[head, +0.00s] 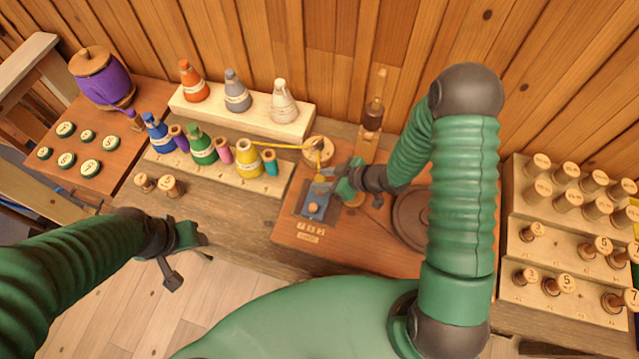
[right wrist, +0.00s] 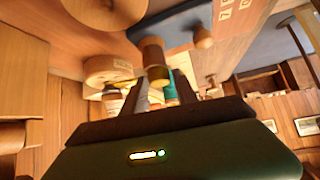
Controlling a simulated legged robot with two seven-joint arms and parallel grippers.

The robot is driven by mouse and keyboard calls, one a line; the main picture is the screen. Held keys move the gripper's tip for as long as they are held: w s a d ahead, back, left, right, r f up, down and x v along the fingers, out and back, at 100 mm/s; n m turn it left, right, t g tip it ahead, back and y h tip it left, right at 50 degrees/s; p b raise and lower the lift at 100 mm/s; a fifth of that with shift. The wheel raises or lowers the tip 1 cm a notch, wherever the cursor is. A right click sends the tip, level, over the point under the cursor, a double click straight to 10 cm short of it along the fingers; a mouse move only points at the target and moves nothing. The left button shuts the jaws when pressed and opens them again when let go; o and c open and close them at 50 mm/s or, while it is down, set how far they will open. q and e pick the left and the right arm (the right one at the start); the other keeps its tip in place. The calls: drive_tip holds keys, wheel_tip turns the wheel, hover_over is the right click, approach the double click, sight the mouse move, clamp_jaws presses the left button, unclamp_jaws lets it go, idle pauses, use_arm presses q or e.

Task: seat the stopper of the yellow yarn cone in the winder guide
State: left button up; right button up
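The yellow yarn cone (head: 248,160) stands at the right part of the front wooden rack. A yellow strand runs right from it to a round wooden piece (head: 318,150) near my right gripper. My right gripper (head: 326,176) is low over the winder's board. In the right wrist view its dark fingers flank a small wooden stopper (right wrist: 153,56) and appear shut on it. I cannot tell which part is the guide. My left gripper (head: 190,258) is open and empty, front left.
Blue (head: 156,134) and green (head: 201,146) cones and small spools share the front rack (head: 221,171). Orange, grey and white cones stand on the raised white rack (head: 250,118) behind. A stepped peg stand (head: 520,262) is at right. My right arm hides part of the board.

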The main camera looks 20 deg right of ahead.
drive_tip(key=shift+o, duration=1.2)
drive_tip(key=shift+d+r, duration=0.1)
drive_tip(key=shift+d, duration=0.05)
drive_tip(key=p+v, duration=0.2)
drive_tip(key=v, duration=1.4)
drive_tip(key=shift+s+d, duration=0.2)
drive_tip(key=shift+s, duration=0.05)
